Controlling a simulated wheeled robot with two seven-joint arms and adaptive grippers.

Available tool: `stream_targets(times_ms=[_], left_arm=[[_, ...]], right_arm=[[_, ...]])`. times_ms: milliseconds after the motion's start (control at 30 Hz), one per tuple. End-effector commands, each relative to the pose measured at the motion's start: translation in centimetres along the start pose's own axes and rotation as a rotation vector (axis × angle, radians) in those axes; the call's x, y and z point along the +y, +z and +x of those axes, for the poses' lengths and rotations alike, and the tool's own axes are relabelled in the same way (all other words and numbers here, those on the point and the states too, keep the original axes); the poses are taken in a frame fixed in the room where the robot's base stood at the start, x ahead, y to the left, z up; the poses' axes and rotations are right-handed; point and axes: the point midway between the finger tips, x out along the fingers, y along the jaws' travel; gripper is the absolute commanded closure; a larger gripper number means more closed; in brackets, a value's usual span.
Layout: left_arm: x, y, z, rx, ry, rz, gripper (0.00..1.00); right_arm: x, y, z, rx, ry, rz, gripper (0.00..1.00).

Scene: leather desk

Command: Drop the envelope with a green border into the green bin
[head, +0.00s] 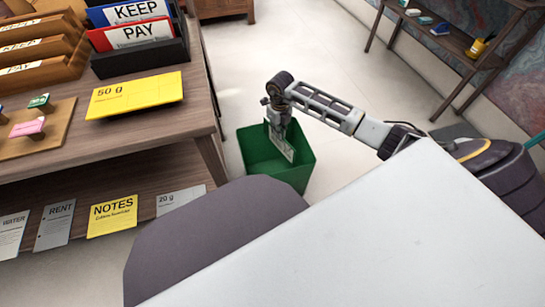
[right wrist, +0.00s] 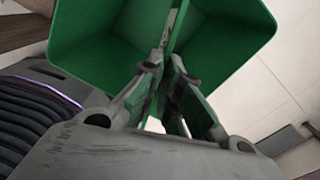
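The green bin (head: 258,154) stands on the floor just right of the wooden desk. My right gripper (head: 276,118) is over the bin, pointing down into it. It appears shut on a thin pale piece with green at its edge, the envelope (head: 284,147), which hangs inside the bin's opening. In the right wrist view the bin (right wrist: 95,30) fills the top, and the envelope shows nearly edge-on as a thin strip (right wrist: 176,28) between the fingertips (right wrist: 165,66). Its face is mostly hidden there. My left gripper is not in view.
The desk (head: 150,140) at left holds a yellow 50 g envelope (head: 134,95), file holders (head: 135,45) and a stamp board (head: 35,135). Several papers, one a yellow NOTES sheet (head: 112,215), lie on the lower shelf. A side shelf (head: 450,40) stands at upper right.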

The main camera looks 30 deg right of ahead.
Motion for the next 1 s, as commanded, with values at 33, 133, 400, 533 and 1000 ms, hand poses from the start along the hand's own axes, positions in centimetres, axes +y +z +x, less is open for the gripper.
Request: stream_targets(times_ms=[33, 133, 400, 533, 1000], left_arm=[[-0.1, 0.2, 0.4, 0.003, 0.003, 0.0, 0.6], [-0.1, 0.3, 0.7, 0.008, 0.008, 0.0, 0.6], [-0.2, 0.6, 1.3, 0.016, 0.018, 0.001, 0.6], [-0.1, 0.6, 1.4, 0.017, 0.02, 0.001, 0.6], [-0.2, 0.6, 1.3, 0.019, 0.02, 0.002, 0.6]], right_arm=[[0.0, 0.0, 0.5, 0.0, 0.0, 0.0, 1.0], [0.0, 0.0, 1.1, 0.0, 0.0, 0.0, 1.0], [0.0, 0.0, 2.0, 0.0, -0.001, -0.001, 1.0], [0.0, 0.0, 2.1, 0.0, -0.001, -0.001, 1.0], [0.0, 0.0, 2.1, 0.0, -0.001, 0.0, 0.7]])
